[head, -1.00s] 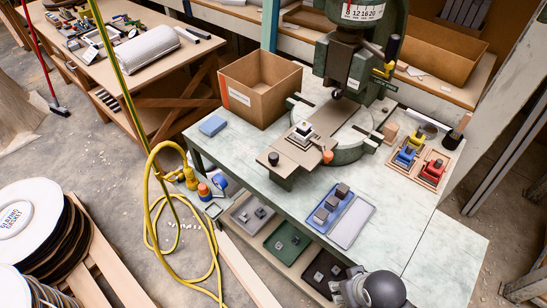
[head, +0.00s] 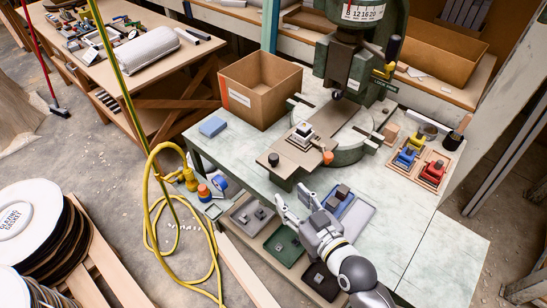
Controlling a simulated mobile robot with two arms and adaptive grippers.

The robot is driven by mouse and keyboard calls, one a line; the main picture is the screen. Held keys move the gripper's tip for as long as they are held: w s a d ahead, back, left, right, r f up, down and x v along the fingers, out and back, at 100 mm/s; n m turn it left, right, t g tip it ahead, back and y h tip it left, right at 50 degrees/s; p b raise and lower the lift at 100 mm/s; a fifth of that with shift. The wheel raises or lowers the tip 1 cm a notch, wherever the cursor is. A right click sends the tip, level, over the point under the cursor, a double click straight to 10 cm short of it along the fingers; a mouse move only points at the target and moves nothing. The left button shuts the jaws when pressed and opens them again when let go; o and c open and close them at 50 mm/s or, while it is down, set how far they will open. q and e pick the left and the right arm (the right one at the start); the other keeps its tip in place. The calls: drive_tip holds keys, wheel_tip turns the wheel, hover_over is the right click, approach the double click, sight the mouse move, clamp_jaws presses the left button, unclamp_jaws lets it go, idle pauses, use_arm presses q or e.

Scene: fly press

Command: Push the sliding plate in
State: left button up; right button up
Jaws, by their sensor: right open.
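The sliding plate (head: 284,158) is a flat tan-grey slide on the green fly press (head: 358,70). It sticks out of the press base toward the lower left. A small dark knob stands on its outer end, and a block with a light top (head: 302,132) sits on it. An orange knob (head: 328,157) is at its right side. My right gripper (head: 291,202) is open and empty, below the plate's outer end and apart from it, over the table's front edge. My left gripper is not in view.
A cardboard box (head: 261,88) stands left of the press, with a blue block (head: 212,127) near it. A blue tray (head: 337,207) lies partly behind my right gripper. A wooden board (head: 420,162) with blue and red tools is at right. Bins sit below the table's front edge.

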sight(276, 162)
drive_tip(key=w+a+r, duration=0.1)
drive_tip(key=w, duration=0.3)
drive_tip(key=w+a+t+p, duration=0.1)
drive_tip(key=w, duration=0.3)
drive_tip(key=w+a+r+t, duration=0.1)
drive_tip(key=w+a, duration=0.1)
drive_tip(key=w, duration=0.2)
drive_tip(key=shift+r+m+p, duration=0.3)
drive_tip(key=shift+p, duration=0.1)
clamp_jaws()
